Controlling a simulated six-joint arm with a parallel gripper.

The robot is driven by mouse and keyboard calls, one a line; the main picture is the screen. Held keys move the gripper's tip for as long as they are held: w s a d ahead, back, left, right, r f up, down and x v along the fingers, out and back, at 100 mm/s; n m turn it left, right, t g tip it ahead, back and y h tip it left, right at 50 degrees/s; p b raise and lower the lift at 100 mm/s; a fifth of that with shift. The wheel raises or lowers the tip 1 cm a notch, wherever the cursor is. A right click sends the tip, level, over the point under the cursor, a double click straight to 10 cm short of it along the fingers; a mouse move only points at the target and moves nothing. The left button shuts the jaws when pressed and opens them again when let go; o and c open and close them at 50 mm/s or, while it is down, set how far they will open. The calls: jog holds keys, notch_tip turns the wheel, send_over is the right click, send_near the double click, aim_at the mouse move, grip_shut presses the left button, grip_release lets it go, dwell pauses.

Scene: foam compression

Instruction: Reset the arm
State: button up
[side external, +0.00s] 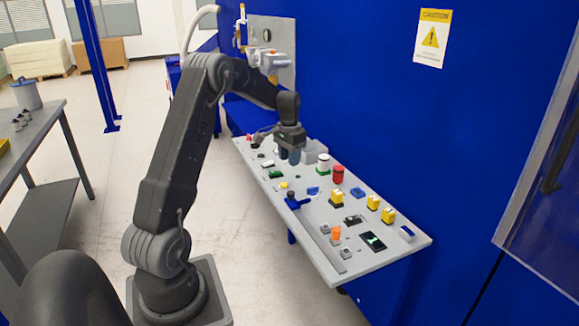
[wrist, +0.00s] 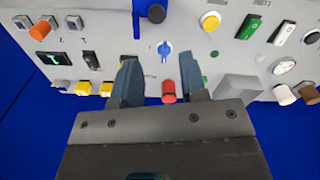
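My gripper (side external: 288,156) points down over the far left part of the grey control panel (side external: 262,181), above its controls. In the wrist view my gripper (wrist: 159,66) has its two blue-grey fingers spread well apart, with nothing held between them. A red cylinder (wrist: 168,92) and a blue knob (wrist: 165,49) on the panel show through the gap between the fingers. The red cylinder also stands upright in the side view (side external: 338,175). The exact height of the fingertips above the panel is hard to tell.
A grey workbench (side external: 35,135) stands at the left, with open floor between.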

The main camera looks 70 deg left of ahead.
jog(key=shift+r, duration=0.15)
jog(key=s+d+r+m+t+y, duration=0.1)
jog(key=s+d+r, duration=0.1)
jog(key=d+r, duration=0.7)
jog(key=s+d+r+t, duration=0.15)
jog(key=d+r, duration=0.25)
jog(key=d, duration=0.9)
jog(key=s+d+m+t+h, duration=0.1)
jog(key=s+d+m+t, duration=0.1)
jog(key=s+d, duration=1.2)
jog(key=shift+s+d+r+t, duration=0.2)
jog(key=shift+s+d+t, duration=0.1)
jog(key=shift+s+t, duration=0.35)
